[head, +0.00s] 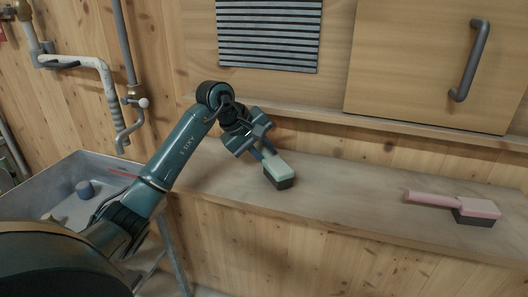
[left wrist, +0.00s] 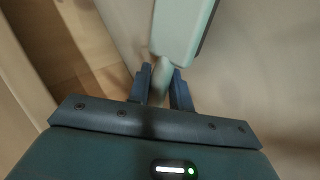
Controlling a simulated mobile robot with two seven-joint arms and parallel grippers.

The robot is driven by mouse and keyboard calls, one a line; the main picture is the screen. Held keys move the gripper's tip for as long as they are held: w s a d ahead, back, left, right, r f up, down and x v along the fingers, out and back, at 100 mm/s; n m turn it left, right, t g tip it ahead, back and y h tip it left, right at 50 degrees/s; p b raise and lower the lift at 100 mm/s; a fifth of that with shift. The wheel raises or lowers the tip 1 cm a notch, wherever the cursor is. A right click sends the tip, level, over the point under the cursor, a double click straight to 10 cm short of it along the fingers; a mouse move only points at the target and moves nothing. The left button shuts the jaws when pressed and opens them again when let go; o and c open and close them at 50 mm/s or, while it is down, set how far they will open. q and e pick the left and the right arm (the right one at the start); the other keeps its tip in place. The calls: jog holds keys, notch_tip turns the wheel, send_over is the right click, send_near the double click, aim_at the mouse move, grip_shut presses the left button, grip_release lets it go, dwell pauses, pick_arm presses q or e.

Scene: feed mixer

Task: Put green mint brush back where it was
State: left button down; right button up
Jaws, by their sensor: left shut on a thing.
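The green mint brush (head: 277,167) has a pale mint body and a dark bristle side. My left gripper (head: 258,150) is shut on its handle, over the left part of the wooden counter (head: 345,190). In the left wrist view, the two fingers (left wrist: 160,88) close around the handle of the mint brush (left wrist: 182,30), whose head points away from the gripper. The bristles face down, close to the counter top; I cannot tell whether they touch it. My right gripper is not in view.
A pink brush (head: 478,208) lies on the counter at the right. A metal sink (head: 110,165) stands at the left below pipes and a tap (head: 122,130). A cabinet door with a handle (head: 468,62) and a slatted vent (head: 268,35) are above. The counter between the brushes is clear.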

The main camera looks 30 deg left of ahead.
pick_arm(q)
jog(key=shift+f, duration=0.35)
jog(key=shift+f, duration=0.15)
jog(key=c, duration=1.5)
grip_release()
jog(key=shift+c, duration=0.2)
jog(key=shift+s+a+r, duration=0.1)
jog(key=shift+r, duration=0.2)
jog(key=v, duration=1.1)
jog(key=shift+s+r, duration=0.2)
jog(key=shift+r, duration=0.05)
jog(key=shift+a, duration=0.1)
